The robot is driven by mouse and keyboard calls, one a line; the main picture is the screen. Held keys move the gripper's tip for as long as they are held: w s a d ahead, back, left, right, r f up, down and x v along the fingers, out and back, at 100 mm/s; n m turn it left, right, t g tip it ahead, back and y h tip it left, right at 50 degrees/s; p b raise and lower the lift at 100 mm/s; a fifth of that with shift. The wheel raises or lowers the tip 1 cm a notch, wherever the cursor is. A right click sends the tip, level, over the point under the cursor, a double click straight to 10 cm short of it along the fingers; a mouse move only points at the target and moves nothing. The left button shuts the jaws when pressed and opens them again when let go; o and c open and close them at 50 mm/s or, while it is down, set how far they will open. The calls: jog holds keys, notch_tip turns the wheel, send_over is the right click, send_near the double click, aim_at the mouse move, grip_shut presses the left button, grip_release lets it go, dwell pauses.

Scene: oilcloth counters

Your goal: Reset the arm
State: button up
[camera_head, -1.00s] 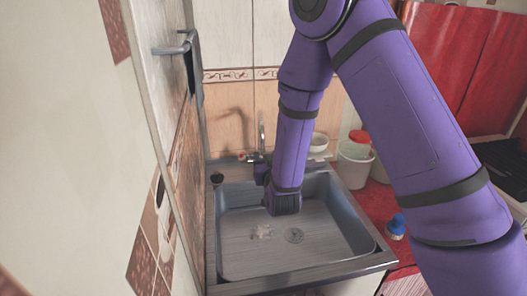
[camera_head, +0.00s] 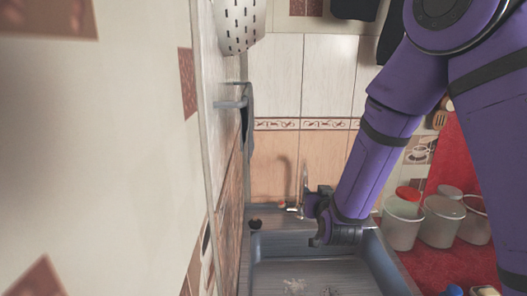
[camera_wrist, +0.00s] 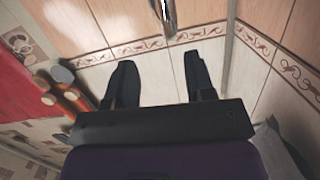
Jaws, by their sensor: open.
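My purple arm reaches in from the right in the head view and bends down over the sink. My gripper (camera_head: 322,222) is above the back right part of the metal sink (camera_head: 315,245), in front of the tap. In the wrist view my gripper (camera_wrist: 161,85) shows two dark fingers standing well apart with nothing between them. Beyond the fingers is the tiled wall (camera_wrist: 110,30). The fingertips are hard to make out in the head view.
The tap (camera_head: 305,190) stands close behind my gripper. White buckets (camera_head: 402,222) stand on the red counter (camera_head: 425,268) at the right. A tiled side wall (camera_head: 130,150) fills the left, with a towel (camera_head: 246,120) on a bar. Wooden utensils (camera_wrist: 62,75) show in the wrist view.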

jog(key=s+d+r+g, duration=0.3)
jog(key=s+r, duration=0.2)
jog(key=r, duration=0.2)
jog(key=s+d+r+g, duration=0.2)
jog(key=s+d+r, duration=0.2)
jog(key=s+r, duration=0.15)
jog(key=s+d+r+g, duration=0.2)
jog(key=s, duration=0.5)
jog(key=s+d+r+g, duration=0.2)
jog(key=s+d, duration=0.1)
jog(key=s, duration=0.5)
jog(key=s+d+r+g, duration=0.1)
jog(key=s+d+r, duration=0.1)
jog(key=s, duration=0.6)
jog(key=shift+d+r+g+h, duration=0.15)
jog(key=shift+d+g+h, duration=0.1)
jog(key=shift+g+h, duration=0.15)
jog(key=shift+w, duration=0.1)
dwell(0.9)
